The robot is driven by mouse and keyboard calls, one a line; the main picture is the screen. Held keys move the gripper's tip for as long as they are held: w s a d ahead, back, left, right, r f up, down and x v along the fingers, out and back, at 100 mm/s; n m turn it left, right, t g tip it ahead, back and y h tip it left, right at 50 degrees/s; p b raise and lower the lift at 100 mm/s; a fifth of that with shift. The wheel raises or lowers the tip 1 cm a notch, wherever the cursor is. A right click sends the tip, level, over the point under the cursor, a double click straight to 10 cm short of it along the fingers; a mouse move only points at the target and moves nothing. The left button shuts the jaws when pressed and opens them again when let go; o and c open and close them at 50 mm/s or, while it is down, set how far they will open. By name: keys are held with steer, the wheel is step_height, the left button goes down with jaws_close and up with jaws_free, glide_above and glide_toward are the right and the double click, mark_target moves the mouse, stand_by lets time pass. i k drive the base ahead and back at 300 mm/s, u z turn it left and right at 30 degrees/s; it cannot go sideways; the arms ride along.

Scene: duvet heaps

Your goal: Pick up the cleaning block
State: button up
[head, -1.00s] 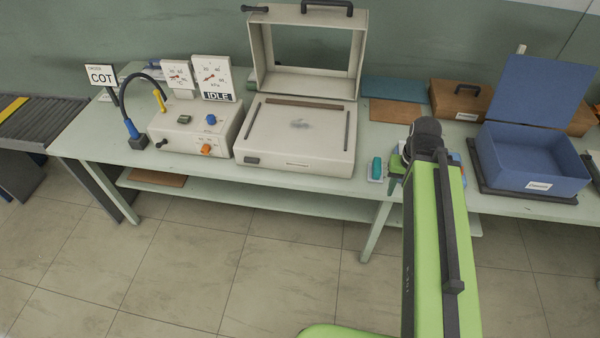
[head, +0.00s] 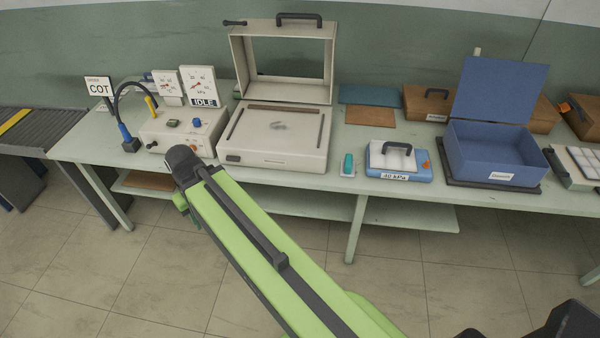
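A small teal block (head: 348,163) stands upright on a little white base near the front edge of the table, right of the open beige case; it looks like the cleaning block. My green arm reaches from the lower right up to a dark joint in front of the table's left part, well left of the block. My gripper's fingers do not show, so its hold cannot be seen.
An open beige case (head: 270,150) and a gauge box (head: 180,133) stand on the pale green table (head: 372,205). Right of the block are a blue box with a handled white plate (head: 398,160) and an open blue box (head: 492,150). The floor in front is clear.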

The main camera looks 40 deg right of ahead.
mark_target(348, 166)
steer(key=z, duration=0.3)
steer(key=i, duration=1)
steer(key=u, duration=0.3)
